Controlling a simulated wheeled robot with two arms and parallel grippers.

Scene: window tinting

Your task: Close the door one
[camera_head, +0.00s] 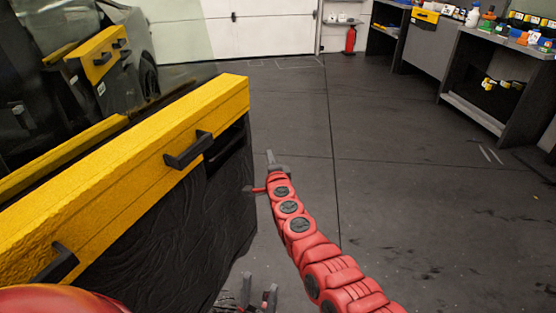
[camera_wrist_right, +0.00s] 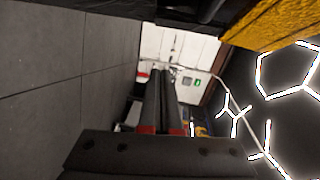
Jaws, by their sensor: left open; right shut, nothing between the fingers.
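A dark gap shows below the yellow front near the far corner; I cannot tell which panel is door one. My right gripper (camera_head: 270,160) is shut and empty, over the floor just right of the cabinet's far corner, apart from it. Its fingers also show in the right wrist view (camera_wrist_right: 164,90), with the yellow edge at upper right. My left gripper (camera_head: 258,294) is open and empty at the bottom, beside the black side.
A dark car (camera_head: 60,35) is behind the cabinet. Workbenches (camera_head: 470,80) with bottles and boxes stand at the right. A red extinguisher (camera_head: 350,40) is by the back wall near a white garage door (camera_head: 260,30). The middle floor is clear.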

